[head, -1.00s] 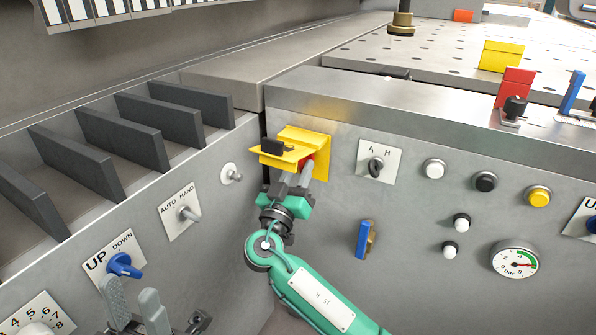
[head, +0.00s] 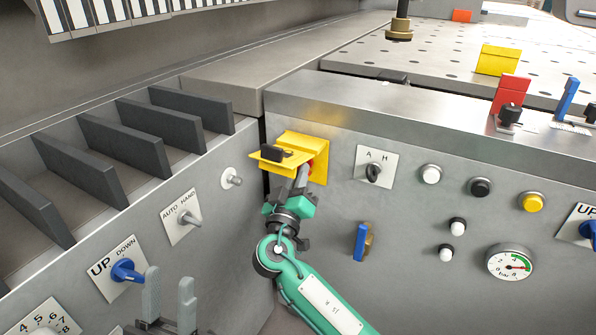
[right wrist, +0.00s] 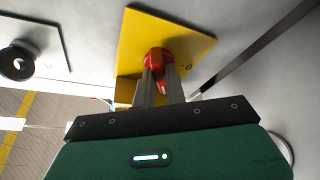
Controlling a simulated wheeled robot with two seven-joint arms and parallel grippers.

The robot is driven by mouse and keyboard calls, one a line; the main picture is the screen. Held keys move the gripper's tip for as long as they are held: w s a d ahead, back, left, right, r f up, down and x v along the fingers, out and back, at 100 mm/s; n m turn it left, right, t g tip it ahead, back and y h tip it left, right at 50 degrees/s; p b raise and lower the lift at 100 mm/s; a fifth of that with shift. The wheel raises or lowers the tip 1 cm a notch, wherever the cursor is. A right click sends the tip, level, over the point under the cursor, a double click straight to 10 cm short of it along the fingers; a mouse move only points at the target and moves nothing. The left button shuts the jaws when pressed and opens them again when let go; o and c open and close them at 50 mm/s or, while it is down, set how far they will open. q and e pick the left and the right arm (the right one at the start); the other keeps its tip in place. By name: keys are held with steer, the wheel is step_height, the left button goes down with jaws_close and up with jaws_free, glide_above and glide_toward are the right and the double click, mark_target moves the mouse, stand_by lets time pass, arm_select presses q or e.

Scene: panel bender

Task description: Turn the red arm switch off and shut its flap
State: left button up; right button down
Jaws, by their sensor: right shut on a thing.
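The red arm switch (right wrist: 158,60) sits on a yellow plate (right wrist: 190,40) in the right wrist view, with a "0" mark beside it. In the head view only a bit of its red shows, at the yellow plate (head: 318,150). The yellow flap (head: 262,164), with a black grip (head: 271,153), stands open, sticking out above the switch. My right gripper (head: 303,174) is under the flap and shut on the red switch, also seen in the right wrist view (right wrist: 161,80). The switch's exact angle is partly hidden by the fingers. My left gripper (head: 170,295) is open and empty at the bottom left.
An A/H selector (head: 374,171) and several buttons are right of the switch. A blue lever (head: 360,241) is below. The AUTO/HAND switch (head: 190,219) and UP/DOWN knob (head: 126,271) are on the left panel, near my left gripper.

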arm_select(q)
steer(key=w+d+f+g+y+p, duration=0.1)
steer(key=d+f+g+p, duration=0.1)
steer(key=f+g, duration=0.3)
steer(key=w+d+f+g+p, duration=0.2)
steer(key=f+g, duration=0.4)
steer(key=f, duration=0.5)
steer(key=shift+d+f+g+y, duration=0.2)
steer(key=shift+d+g+y, duration=0.15)
steer(key=shift+d, duration=0.5)
arm_select(e)
steer(key=shift+s+d+r+n+y, duration=0.1)
steer(key=shift+n+y, duration=0.5)
steer(key=shift+n, duration=0.65)
steer(key=shift+r+n+y, duration=0.1)
steer(key=shift+n+y, duration=0.5)
steer(key=shift+n, duration=0.65)
steer(key=c, duration=1.5)
jaws_free()
steer(key=shift+c, duration=0.2)
steer(key=shift+o, duration=0.5)
steer(key=shift+f, duration=0.1)
